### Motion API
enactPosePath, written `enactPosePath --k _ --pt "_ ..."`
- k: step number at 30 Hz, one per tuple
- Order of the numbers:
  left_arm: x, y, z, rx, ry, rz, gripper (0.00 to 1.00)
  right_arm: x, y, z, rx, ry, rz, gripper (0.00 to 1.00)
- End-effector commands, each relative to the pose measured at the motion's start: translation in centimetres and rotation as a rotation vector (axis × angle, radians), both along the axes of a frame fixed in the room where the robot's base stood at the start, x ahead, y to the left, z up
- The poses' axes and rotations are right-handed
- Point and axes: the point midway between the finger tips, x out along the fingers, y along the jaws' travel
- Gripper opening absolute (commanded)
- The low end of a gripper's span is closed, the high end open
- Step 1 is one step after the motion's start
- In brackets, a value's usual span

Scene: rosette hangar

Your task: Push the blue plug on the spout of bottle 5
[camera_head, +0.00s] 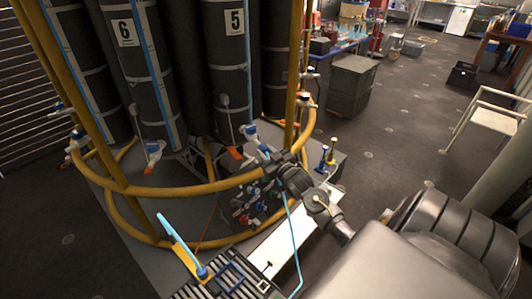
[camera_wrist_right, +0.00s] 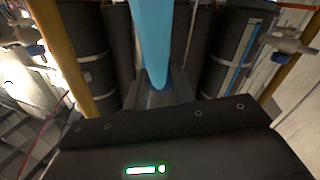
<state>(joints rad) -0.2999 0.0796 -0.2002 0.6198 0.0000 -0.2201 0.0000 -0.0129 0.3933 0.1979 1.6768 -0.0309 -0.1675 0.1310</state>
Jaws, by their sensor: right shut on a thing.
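Bottle 5 (camera_head: 226,60) is a tall dark cylinder with a white "5" label, behind the yellow rail in the head view. Near its foot is a white and blue spout (camera_head: 250,132) with an orange end (camera_head: 235,153). My right gripper (camera_head: 268,172) is just in front of and below this spout. In the right wrist view the gripper (camera_wrist_right: 158,85) is shut on a light blue piece (camera_wrist_right: 153,42) that runs up out of the picture. I cannot tell whether this piece touches the spout. My left gripper is not in view.
Bottle 6 (camera_head: 140,70) stands to the left with its own spout (camera_head: 153,150). A yellow rail (camera_head: 175,192) curves close around the bottles. A light blue line (camera_head: 294,245) hangs below my right gripper. Dark boxes (camera_head: 352,85) stand behind right; open floor (camera_head: 395,150) lies to the right.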

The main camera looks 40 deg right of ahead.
Motion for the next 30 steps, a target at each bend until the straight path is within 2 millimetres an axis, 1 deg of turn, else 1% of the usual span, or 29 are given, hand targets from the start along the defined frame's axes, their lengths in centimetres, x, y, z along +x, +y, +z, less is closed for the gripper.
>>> enactPosePath --k 3,15,29,30 --pt "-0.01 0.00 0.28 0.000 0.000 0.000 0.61 0.00 0.01 0.07 0.000 0.001 0.000 0.00" --pt "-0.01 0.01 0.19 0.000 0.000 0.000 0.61 0.07 0.00 0.02 0.000 -0.001 0.000 0.00" --pt "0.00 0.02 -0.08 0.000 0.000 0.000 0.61 0.92 -0.15 0.01 0.000 -0.001 0.000 0.00" --pt "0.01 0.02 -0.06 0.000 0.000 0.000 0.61 0.93 -0.15 0.01 0.000 -0.001 0.000 0.27"
